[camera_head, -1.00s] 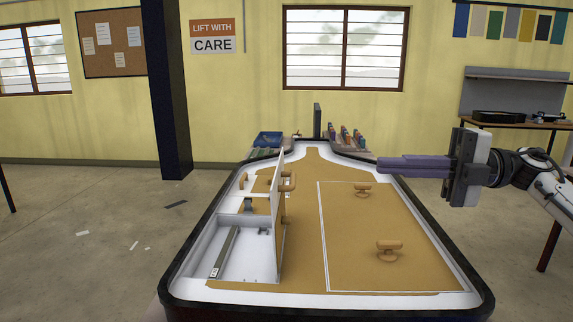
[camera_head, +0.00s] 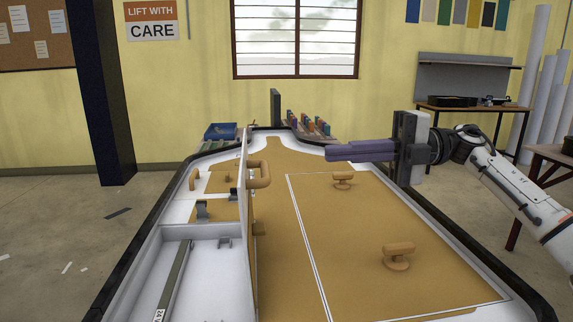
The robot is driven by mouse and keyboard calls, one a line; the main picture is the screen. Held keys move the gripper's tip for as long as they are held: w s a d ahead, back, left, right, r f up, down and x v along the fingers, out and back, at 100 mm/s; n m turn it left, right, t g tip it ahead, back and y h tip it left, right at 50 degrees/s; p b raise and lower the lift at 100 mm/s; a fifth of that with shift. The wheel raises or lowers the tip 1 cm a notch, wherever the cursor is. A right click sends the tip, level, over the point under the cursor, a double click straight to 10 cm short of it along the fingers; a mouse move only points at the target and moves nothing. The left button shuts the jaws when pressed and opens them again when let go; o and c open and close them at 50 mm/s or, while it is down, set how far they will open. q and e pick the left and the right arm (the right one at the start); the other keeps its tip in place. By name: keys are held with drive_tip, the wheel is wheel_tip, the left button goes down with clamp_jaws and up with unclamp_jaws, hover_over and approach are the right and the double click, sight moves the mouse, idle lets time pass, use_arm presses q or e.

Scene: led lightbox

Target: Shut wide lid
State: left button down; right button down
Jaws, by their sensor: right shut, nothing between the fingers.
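A lid (camera_head: 248,225) stands upright, nearly edge-on, over the left part of the lightbox, with a tan handle (camera_head: 260,175) near its top. The white compartment (camera_head: 205,262) left of it is open and holds a grey bar. A broad tan panel (camera_head: 350,235) with a white outline and two tan knobs lies flat on the right. My right gripper (camera_head: 328,153) comes in from the right, its purple fingers shut and empty, pointing left. In the picture its tips are right of the upright lid, apart from it. My left gripper is out of view.
The box has a dark raised rim (camera_head: 470,244). A blue bin (camera_head: 220,131) and a rack of coloured items (camera_head: 312,125) stand at its far end. Shelves stand behind my right arm. The space above the flat panel is clear.

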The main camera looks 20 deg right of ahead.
sight(264, 182)
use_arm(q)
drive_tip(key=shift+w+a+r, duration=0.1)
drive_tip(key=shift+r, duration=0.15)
use_arm(e)
drive_tip(key=shift+x, duration=6.85)
use_arm(q)
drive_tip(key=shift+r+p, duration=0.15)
drive_tip(key=shift+p, duration=0.2)
use_arm(e)
drive_tip(key=shift+r, duration=0.15)
